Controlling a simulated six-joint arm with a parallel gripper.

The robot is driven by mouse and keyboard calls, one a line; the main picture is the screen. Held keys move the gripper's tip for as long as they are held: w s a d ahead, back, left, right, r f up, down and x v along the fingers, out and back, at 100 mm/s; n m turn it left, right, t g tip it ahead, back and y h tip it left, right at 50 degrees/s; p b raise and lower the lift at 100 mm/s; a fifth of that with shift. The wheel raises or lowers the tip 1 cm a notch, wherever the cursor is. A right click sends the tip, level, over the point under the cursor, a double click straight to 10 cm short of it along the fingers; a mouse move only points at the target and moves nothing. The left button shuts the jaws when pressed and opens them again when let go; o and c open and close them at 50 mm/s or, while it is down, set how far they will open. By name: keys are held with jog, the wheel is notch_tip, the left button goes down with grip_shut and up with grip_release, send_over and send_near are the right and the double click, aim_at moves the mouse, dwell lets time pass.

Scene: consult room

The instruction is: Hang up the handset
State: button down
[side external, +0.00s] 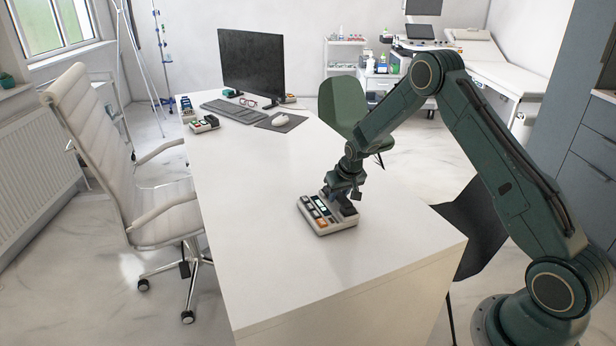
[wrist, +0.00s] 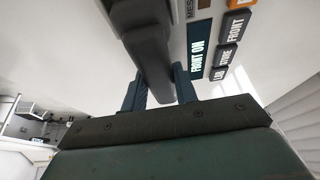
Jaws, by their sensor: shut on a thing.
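A light grey desk phone (side external: 335,230) with a small lit screen and several coloured keys sits on the white desk. My gripper (side external: 344,193) is over the phone's right side. It is shut on the dark handset (side external: 349,209). In the wrist view the handset (wrist: 150,50) runs between my two fingers (wrist: 160,90), alongside the phone's screen and labelled keys (wrist: 200,45). The handset is right at the cradle side of the phone. I cannot tell whether it touches the cradle, which my gripper and the handset hide.
The white desk (side external: 270,270) is clear around the phone. Farther back are a monitor (side external: 251,62), keyboard (side external: 232,111), glasses, a mouse on a dark mat (side external: 290,123) and another small keyed device (side external: 204,124). A white chair (side external: 125,170) stands left, a green chair (side external: 345,103) behind.

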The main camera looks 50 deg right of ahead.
jog(key=shift+f, duration=0.15)
dwell(0.3)
jog(key=c, duration=0.8)
grip_release()
jog(key=shift+o, duration=0.2)
jog(key=shift+r, duration=3.45)
